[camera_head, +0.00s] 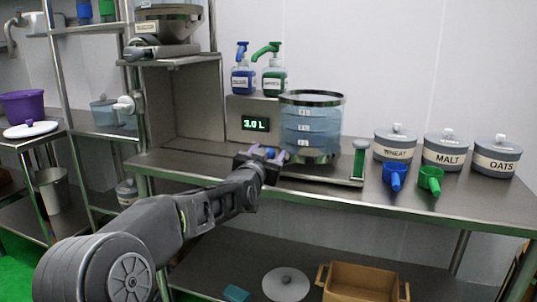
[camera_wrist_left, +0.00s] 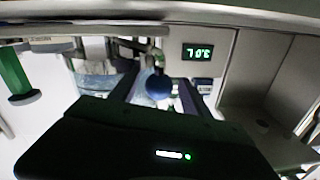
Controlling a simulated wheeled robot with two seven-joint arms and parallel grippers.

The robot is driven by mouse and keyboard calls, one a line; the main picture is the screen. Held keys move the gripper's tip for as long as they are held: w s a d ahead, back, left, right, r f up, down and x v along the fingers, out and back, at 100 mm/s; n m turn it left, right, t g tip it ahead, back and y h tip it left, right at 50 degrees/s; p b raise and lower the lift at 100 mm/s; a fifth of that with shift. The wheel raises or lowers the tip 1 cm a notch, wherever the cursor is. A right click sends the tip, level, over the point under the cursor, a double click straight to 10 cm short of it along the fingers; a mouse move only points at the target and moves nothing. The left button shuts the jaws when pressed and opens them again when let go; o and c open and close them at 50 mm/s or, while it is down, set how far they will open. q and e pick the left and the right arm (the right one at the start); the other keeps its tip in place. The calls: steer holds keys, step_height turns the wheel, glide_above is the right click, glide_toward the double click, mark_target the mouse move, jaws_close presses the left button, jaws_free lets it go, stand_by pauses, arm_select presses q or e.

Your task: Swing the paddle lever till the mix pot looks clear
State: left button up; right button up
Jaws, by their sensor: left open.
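The clear mix pot (camera_head: 310,125) with a dark rim and level marks stands on the steel bench, with bluish liquid inside. A display (camera_head: 255,124) beside it reads 3.0 L. My left gripper (camera_head: 268,155) is at the pot's lower left side, open. In the left wrist view, a round blue knob (camera_wrist_left: 158,86) shows between the fingers; it looks like the paddle lever's end, but its link to the pot is hidden. I cannot tell whether the fingers touch it. My right gripper is not in view.
Green and blue pump bottles (camera_head: 273,77) stand behind the pot. A green upright handle (camera_head: 359,160) is right of it. Blue (camera_head: 394,175) and green (camera_head: 430,179) scoops lie before the wheat (camera_head: 396,146), malt (camera_head: 444,152) and oats (camera_head: 495,160) jars. The bench front is clear.

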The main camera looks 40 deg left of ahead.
arm_select(q)
steer(key=shift+s+d, duration=0.1)
steer(key=v, duration=0.7)
steer(key=shift+s+p, duration=0.3)
steer(key=shift+p, duration=0.1)
